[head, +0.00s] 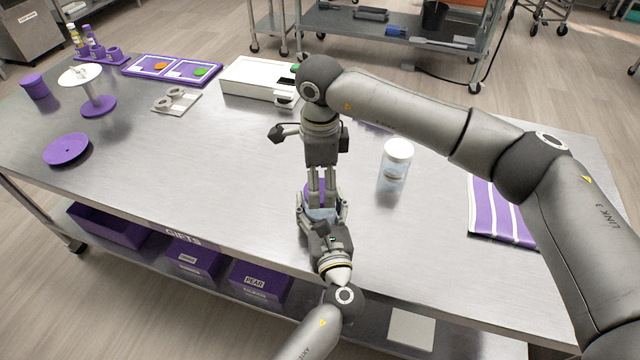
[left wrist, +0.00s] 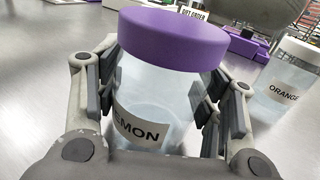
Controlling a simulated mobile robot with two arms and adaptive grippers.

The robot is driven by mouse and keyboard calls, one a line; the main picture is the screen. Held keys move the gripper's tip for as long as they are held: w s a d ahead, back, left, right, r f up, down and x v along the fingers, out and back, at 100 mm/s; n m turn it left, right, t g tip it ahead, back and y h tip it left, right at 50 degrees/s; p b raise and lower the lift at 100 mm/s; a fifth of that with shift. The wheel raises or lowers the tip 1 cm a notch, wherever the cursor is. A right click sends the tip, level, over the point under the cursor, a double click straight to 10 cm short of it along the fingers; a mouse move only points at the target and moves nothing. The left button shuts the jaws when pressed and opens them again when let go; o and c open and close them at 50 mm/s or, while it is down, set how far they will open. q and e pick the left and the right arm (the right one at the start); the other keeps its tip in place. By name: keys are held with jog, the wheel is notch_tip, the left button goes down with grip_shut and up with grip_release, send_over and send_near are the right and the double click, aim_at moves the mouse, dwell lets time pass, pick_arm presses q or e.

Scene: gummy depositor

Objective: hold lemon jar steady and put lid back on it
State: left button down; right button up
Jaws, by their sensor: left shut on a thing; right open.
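The lemon jar (left wrist: 155,95) is a clear jar with a LEMON label, standing upright in the left wrist view. Its purple lid (left wrist: 173,38) sits on the mouth and looks about level; whether it is tight I cannot tell. My left gripper (head: 322,218) is shut around the jar body, with finger pads on both sides of the jar in the left wrist view. My right gripper (head: 322,188) is open and points down just over the lid, hiding part of it. In the head view, the jar is mostly hidden by both grippers.
A clear jar labelled ORANGE (left wrist: 285,85) with a pale lid stands close by; it also shows in the head view (head: 396,160). A striped purple cloth (head: 495,215) lies at right. A white box (head: 250,80) and purple trays (head: 150,68) are farther back. The table's left-middle is clear.

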notch_tip(320, 180, up, 10)
dwell(0.3)
pick_arm(q)
jog(key=shift+c, duration=1.5)
grip_release()
jog(key=s, duration=0.4)
jog(key=s+d, duration=0.1)
jog(key=s, duration=0.3)
jog(key=s+d, duration=0.1)
jog(key=s, duration=0.3)
jog(key=shift+d, duration=0.1)
